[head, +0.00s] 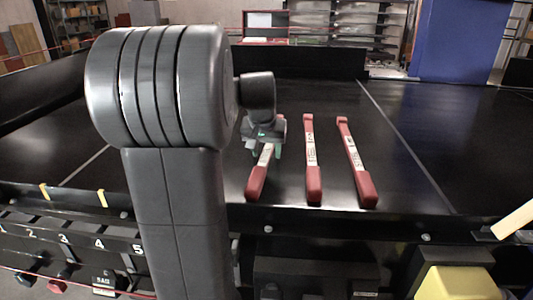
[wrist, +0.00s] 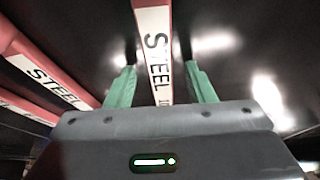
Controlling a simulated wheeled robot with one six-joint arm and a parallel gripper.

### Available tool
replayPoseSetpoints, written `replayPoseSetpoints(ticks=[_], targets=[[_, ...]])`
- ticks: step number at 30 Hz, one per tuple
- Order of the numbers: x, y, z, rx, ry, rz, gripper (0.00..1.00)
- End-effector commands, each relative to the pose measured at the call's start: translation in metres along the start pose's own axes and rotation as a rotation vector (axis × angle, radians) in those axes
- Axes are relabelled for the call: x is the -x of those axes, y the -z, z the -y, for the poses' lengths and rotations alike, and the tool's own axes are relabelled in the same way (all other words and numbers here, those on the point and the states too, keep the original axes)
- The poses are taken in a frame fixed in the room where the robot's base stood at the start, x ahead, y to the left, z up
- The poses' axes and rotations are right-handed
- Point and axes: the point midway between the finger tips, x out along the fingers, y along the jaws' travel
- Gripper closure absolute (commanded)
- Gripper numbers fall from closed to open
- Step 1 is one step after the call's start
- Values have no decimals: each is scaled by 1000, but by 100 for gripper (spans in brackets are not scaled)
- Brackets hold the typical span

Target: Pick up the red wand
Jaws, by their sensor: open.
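Three red wands with white printed labels lie side by side on the black conveyor. The left wand (head: 256,182) is partly hidden by my gripper (head: 265,150). The middle wand (head: 313,180) and the right wand (head: 359,172) lie to the right of it, clear of the gripper. In the wrist view, my gripper (wrist: 160,85) has its two green fingertips apart, one on each side of a wand (wrist: 157,60) labelled STEEL. The fingers do not visibly touch it. Two more wands, one of them also labelled STEEL (wrist: 45,75), show at left.
The black conveyor (head: 410,130) has free room to the right of the wands. Its front rail (head: 350,222) runs below their handles. A yellow block (head: 458,283) is at the lower right. A blue pillar (head: 460,45) and shelves (head: 365,30) stand behind.

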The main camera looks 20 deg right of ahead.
Motion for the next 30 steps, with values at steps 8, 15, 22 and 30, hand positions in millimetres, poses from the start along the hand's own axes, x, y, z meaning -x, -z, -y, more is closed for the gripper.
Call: replayPoseSetpoints(ticks=[8,15,22,30], targets=[[0,0,0,0,0,-1,69],[1,1,0,0,0,-2,100],[2,1,0,0,0,-3,100],[29,13,0,-1,1,-8,100]])
